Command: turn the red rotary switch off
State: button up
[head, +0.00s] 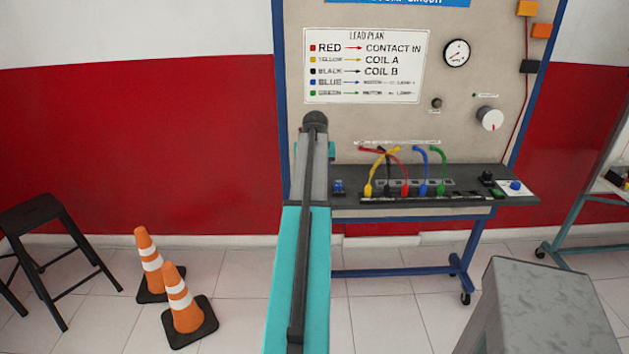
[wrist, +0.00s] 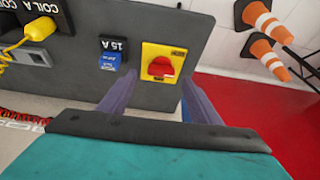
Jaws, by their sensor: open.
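The red rotary switch (wrist: 160,67) is a red knob on a yellow plate (wrist: 174,51), set in the dark panel in the wrist view. Small lettering on the plate is too small to read. My gripper (wrist: 158,78) is open, with one finger to the left of the knob and one to the right. Neither finger visibly touches the knob, and nothing is held. In the head view my arm covers the left part of the dark shelf, and the switch does not show there.
A blue 15 A fuse (wrist: 109,60) sits just left of the switch in the wrist view. A yellow plug (wrist: 38,29) and its cable are farther left. Orange cones (head: 181,303) stand on the floor.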

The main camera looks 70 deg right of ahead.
jog(key=b+v, duration=0.1)
jog(key=v, duration=0.9)
jog(key=shift+r+b, duration=0.2)
jog(key=shift+b, duration=0.1)
jog(key=shift+s+a, duration=0.1)
